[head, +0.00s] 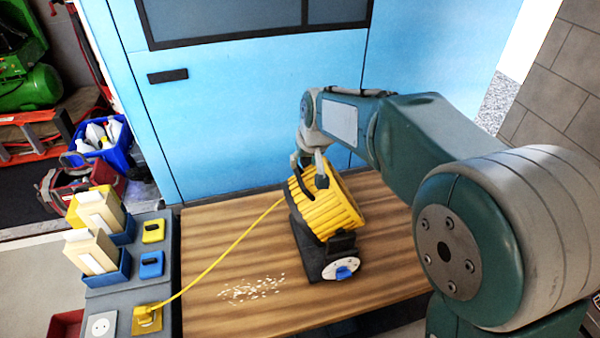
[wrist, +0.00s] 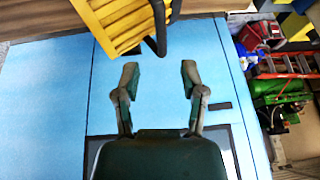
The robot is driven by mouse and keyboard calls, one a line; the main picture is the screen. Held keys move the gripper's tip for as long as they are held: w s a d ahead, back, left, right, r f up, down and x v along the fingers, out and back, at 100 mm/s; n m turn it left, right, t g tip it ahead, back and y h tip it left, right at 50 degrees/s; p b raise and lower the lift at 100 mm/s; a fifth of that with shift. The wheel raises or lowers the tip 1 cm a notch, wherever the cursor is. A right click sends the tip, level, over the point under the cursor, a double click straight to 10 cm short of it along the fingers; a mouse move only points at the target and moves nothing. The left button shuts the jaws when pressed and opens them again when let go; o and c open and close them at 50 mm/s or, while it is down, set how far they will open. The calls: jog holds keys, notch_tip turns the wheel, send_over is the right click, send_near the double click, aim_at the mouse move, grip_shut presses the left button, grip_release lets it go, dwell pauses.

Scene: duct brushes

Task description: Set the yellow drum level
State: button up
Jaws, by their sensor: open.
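The yellow drum (head: 325,208) has a ribbed surface and leans to the left on a black stand (head: 312,250) on the wooden bench top. A white disc with a blue knob (head: 344,270) is on the stand's near end. My gripper (head: 308,163) is at the drum's upper far side. In the wrist view, my gripper (wrist: 160,72) has its fingers apart with nothing between them. The drum's ribbed edge (wrist: 115,22) and a black curved bar (wrist: 158,30) lie just beyond the fingertips. I cannot tell whether a finger touches the drum.
A yellow cable (head: 228,248) runs from the drum to a yellow plug (head: 147,318) on a grey side panel. Pale crumbs (head: 252,290) lie on the wooden bench top (head: 215,225). A blue wall (head: 230,110) stands close behind. Boxes (head: 95,212) are at left.

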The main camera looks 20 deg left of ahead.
aim_at(299, 175)
jog(key=x, duration=0.6)
jog(key=shift+a, duration=0.2)
jog(key=shift+w+f, duration=0.15)
jog(key=shift+f, duration=0.3)
grip_shut()
